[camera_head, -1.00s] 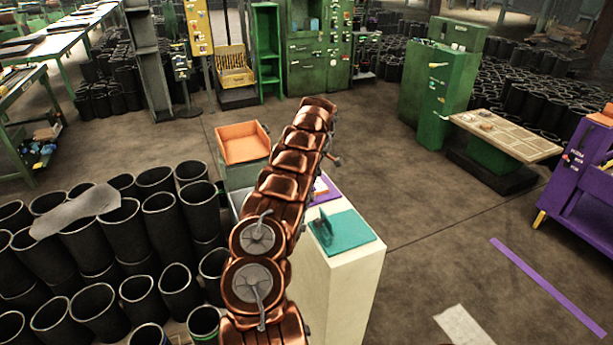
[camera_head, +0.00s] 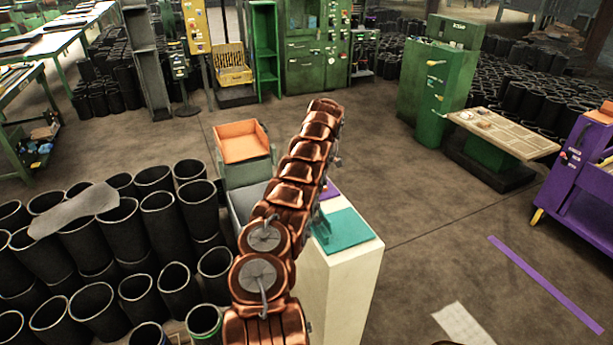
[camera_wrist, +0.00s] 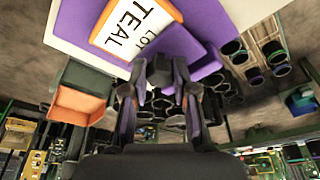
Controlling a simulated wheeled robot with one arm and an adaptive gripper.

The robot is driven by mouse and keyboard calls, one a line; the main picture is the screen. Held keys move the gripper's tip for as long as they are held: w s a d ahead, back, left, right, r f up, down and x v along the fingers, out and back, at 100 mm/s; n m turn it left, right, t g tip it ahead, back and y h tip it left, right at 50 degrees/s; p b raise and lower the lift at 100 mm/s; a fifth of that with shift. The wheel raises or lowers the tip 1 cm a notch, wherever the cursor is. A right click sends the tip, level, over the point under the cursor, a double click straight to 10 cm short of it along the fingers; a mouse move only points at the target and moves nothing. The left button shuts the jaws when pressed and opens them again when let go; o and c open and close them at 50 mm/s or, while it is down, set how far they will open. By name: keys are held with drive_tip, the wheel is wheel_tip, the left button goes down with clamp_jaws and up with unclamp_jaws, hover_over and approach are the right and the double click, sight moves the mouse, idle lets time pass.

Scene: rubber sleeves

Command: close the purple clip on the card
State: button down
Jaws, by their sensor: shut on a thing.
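The card (camera_wrist: 138,25), white with an orange border and the print "LOT TEAL", lies on a purple board (camera_wrist: 220,22) at the top of the wrist view. My gripper (camera_wrist: 161,75) is at the board's near edge, just below the card. In the head view my arm covers my gripper and most of the purple board (camera_head: 330,189). Whether the clip presses on the card cannot be seen.
A teal board (camera_head: 343,231) lies beside the purple one on a pale pedestal (camera_head: 345,285). An orange tray (camera_head: 240,141) stands behind left. Black rubber sleeves (camera_head: 175,290) crowd the left floor. Open floor lies to the right.

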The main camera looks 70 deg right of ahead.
drive_tip(key=shift+f, duration=0.1)
drive_tip(key=c, duration=0.9)
unclamp_jaws()
drive_tip(key=v, duration=0.7)
drive_tip(key=shift+r, duration=0.25)
drive_tip(key=shift+s, duration=0.1)
